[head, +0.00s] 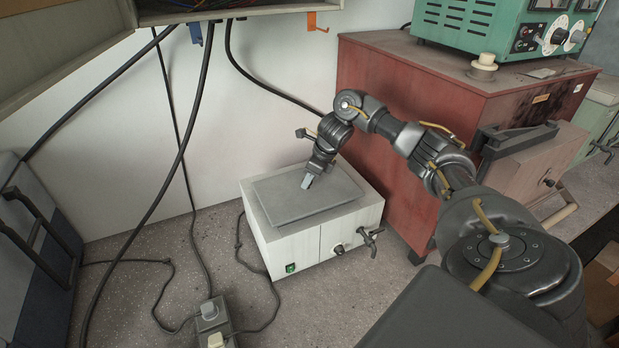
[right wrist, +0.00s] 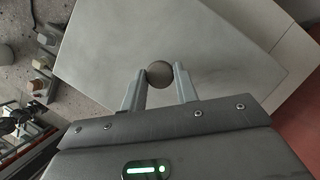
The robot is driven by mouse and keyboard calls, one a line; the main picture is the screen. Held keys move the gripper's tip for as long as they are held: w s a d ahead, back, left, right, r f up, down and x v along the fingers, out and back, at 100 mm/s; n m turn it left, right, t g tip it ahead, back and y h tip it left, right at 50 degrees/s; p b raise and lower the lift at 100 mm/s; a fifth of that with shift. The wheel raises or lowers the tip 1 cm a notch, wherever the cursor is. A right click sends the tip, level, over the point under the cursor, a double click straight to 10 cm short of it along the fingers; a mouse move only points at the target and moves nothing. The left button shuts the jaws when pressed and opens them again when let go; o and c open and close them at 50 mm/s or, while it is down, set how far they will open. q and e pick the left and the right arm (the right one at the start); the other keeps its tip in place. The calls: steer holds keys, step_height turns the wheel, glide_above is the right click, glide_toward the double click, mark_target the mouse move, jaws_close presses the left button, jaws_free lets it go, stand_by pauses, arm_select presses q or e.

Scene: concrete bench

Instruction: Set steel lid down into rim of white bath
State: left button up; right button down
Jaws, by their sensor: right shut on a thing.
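The white bath (head: 292,248) is a boxy unit on the bench, with a green switch and a tap on its front. The steel lid (head: 275,202) is a flat grey plate over the bath's top. My right gripper (head: 307,181) is above the lid, pointing down. In the right wrist view, my right gripper (right wrist: 159,77) is shut on the lid's round knob (right wrist: 159,72). There the lid (right wrist: 110,45) looks turned relative to the bath (right wrist: 268,30). I cannot tell whether the lid touches the rim or hangs just above it. My left gripper is not in view.
A red cabinet (head: 390,135) carrying a green instrument (head: 470,28) stands right of the bath. Black cables hang on the left, and a power strip (head: 214,318) lies in front. A blue-grey case (head: 35,265) is at far left.

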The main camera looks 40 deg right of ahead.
steer(key=shift+f+b, duration=0.5)
steer(key=shift+f, duration=0.3)
steer(key=shift+f, duration=0.25)
steer(key=shift+f+b, duration=0.25)
steer(key=shift+b, duration=0.15)
steer(key=shift+c, duration=2.1)
jaws_free()
step_height(320, 180, up, 9)
steer(key=p, duration=0.7)
